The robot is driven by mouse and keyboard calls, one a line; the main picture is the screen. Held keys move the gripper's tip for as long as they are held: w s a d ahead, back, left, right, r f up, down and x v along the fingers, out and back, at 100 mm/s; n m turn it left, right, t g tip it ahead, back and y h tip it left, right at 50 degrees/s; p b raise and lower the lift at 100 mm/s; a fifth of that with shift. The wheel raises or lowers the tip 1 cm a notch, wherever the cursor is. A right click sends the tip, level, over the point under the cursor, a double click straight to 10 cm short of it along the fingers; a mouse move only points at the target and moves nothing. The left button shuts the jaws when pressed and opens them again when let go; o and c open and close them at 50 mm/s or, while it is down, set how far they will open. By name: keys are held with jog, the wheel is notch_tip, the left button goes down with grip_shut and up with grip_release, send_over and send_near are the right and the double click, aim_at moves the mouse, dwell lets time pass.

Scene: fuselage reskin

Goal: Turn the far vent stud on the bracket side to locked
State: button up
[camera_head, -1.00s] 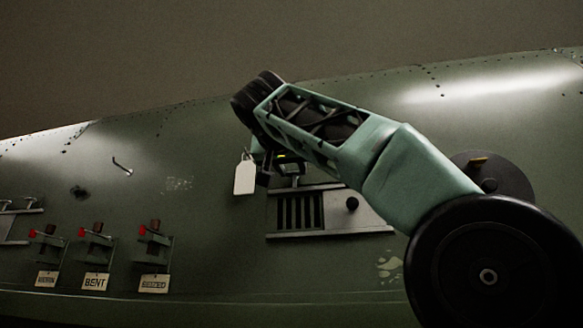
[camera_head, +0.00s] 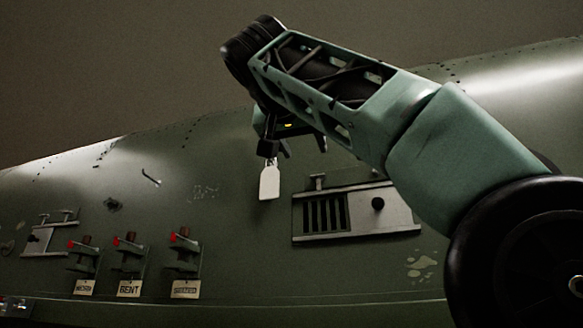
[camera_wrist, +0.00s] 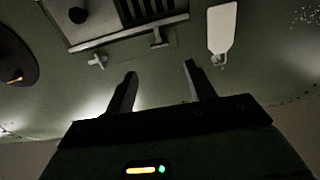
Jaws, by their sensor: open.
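The vent panel (camera_head: 408,218) is a pale plate with dark slots and a black knob (camera_head: 377,203). A T-shaped stud (camera_head: 318,182) stands at its upper edge, on the bracket side. In the wrist view the same stud (camera_wrist: 160,38) has its bar roughly along the panel edge, and a second, cross-shaped stud (camera_wrist: 97,60) is nearer the knob. My gripper (camera_head: 303,147) is open and empty, above the panel and apart from the T-shaped stud. In the wrist view the gripper (camera_wrist: 160,72) has its fingers spread, with the T-shaped stud beyond the gap. Any lock marks are too small to read.
A white tag (camera_head: 269,183) hangs left of the panel. Several red-tipped brackets with labels, including a BENT label (camera_head: 129,288), line the lower left. Another small fitting (camera_head: 50,238) is farther left. A dark disc with a yellow handle (camera_wrist: 15,65) shows in the wrist view.

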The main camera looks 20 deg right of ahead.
jog(key=v, duration=0.7)
dwell(0.4)
